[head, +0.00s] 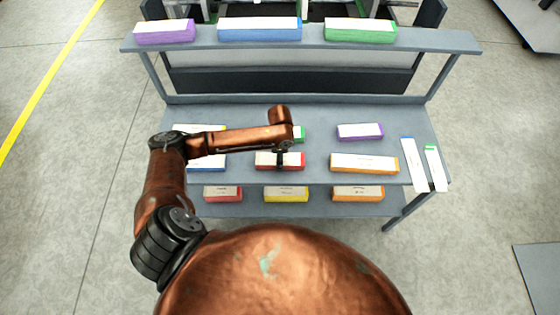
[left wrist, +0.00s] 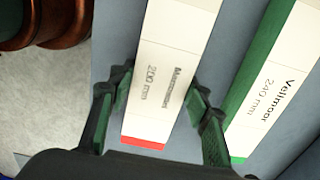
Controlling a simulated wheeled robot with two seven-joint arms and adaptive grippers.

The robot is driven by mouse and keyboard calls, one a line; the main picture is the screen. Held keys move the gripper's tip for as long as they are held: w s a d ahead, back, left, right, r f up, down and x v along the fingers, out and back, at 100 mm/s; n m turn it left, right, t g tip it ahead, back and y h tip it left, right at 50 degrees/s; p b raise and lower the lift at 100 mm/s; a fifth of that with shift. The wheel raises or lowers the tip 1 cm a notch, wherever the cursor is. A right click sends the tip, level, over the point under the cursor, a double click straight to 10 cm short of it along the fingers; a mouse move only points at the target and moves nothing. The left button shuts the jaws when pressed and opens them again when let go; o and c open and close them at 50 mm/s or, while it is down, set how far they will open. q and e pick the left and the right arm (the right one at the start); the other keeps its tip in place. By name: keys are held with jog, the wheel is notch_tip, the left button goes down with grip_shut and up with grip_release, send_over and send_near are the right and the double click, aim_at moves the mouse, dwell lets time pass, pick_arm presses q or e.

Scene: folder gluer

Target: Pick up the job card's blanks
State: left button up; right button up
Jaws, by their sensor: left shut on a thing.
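My left gripper (head: 283,160) is over the middle shelf at the red-sided stack of blanks (head: 265,162). In the left wrist view the fingers of the gripper (left wrist: 160,100) sit on both sides of this stack (left wrist: 165,75), shut on it. Its white top reads "200 mm"; the name above is too blurred to read. A green-sided stack (left wrist: 275,80), marked "Vellmoor 240 mm", lies just right of it, partly behind the right finger. In the head view the green stack (head: 299,133) is mostly hidden by my arm. My right gripper is not in view.
Purple (head: 360,132), orange (head: 364,163) and blue (head: 207,163) stacks share the middle shelf. Large stacks (head: 259,30) line the top shelf; red, yellow (head: 286,195) and orange ones lie below.

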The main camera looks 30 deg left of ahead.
pick_arm(q)
jog(key=c, duration=0.6)
jog(key=shift+c, duration=0.2)
jog(key=shift+r, duration=0.15)
